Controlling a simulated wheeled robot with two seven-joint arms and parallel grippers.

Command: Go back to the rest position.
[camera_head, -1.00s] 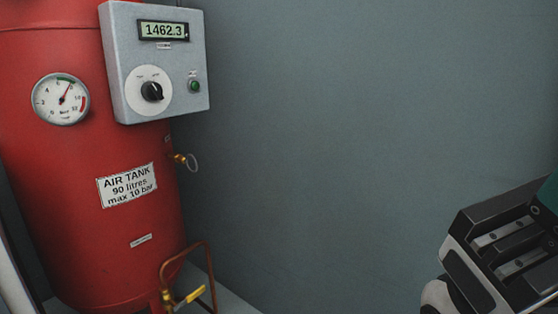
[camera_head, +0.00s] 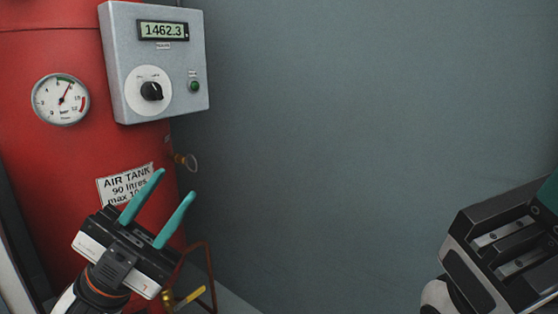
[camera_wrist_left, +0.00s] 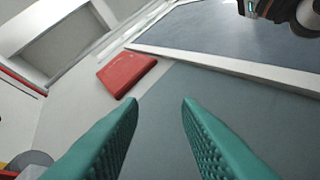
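My left gripper (camera_head: 176,191) is in the lower left of the head view, in front of the red air tank (camera_head: 60,190). Its two teal fingers are apart with nothing between them, and they also show in the left wrist view (camera_wrist_left: 160,103). My right gripper (camera_head: 510,245) is at the right edge of the head view. Only its dark body shows clearly; its fingertips are out of sight.
A grey control box (camera_head: 180,60) reading 1462.3 is beside the tank, with a black knob (camera_head: 152,91) and a green button (camera_head: 194,86). A round gauge (camera_head: 61,99) is on the tank. A yellow-handled valve (camera_head: 189,297) is low down. The middle is clear wall.

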